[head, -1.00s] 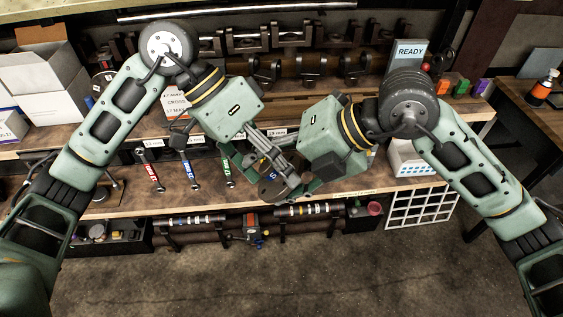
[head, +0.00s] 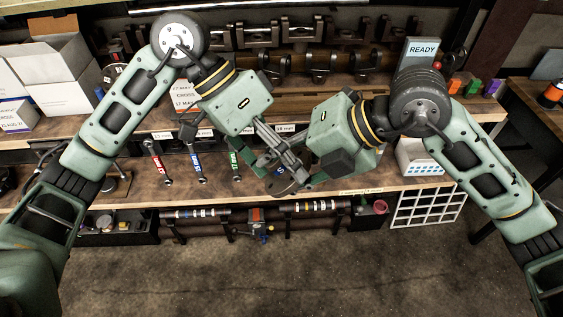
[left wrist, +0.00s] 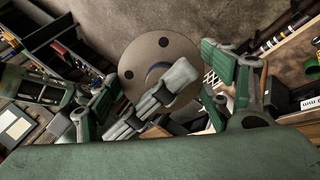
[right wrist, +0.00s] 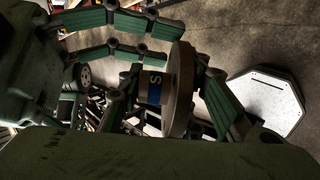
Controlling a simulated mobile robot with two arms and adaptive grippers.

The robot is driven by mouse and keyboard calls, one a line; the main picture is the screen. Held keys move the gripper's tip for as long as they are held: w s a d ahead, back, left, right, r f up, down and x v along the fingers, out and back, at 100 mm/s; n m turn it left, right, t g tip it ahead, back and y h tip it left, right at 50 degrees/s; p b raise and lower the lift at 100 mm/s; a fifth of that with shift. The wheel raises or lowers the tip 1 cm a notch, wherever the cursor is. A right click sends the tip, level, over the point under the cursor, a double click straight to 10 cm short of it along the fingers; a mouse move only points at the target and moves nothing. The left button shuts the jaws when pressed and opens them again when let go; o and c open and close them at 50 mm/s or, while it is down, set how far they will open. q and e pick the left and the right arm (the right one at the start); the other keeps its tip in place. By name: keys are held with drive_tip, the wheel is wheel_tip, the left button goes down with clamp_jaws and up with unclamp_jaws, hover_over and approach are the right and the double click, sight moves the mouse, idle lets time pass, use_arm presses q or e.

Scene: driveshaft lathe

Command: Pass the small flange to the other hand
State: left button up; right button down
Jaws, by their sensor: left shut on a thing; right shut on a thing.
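The small flange (head: 282,184) is a grey disc with bolt holes and a hub carrying a blue band marked S. It hangs in the air between my two hands, in front of the bench edge. My left gripper (head: 274,152) reaches down to it from the upper left and is shut on it. My right gripper (head: 292,172) reaches in from the right and is also shut on it. In the left wrist view the disc (left wrist: 172,52) faces the camera, with a grey finger across its lower part. In the right wrist view the disc (right wrist: 181,90) is nearly edge-on.
The wooden bench (head: 355,187) lies behind the hands, with several wrenches (head: 196,163) at left. A white bin (head: 420,157) stands at right below the READY sign (head: 421,50). A white grid rack (head: 424,206) hangs below. The floor in front is clear.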

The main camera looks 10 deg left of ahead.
use_arm(q)
drive_tip(key=o, duration=2.2)
drive_tip(key=shift+c, duration=0.2)
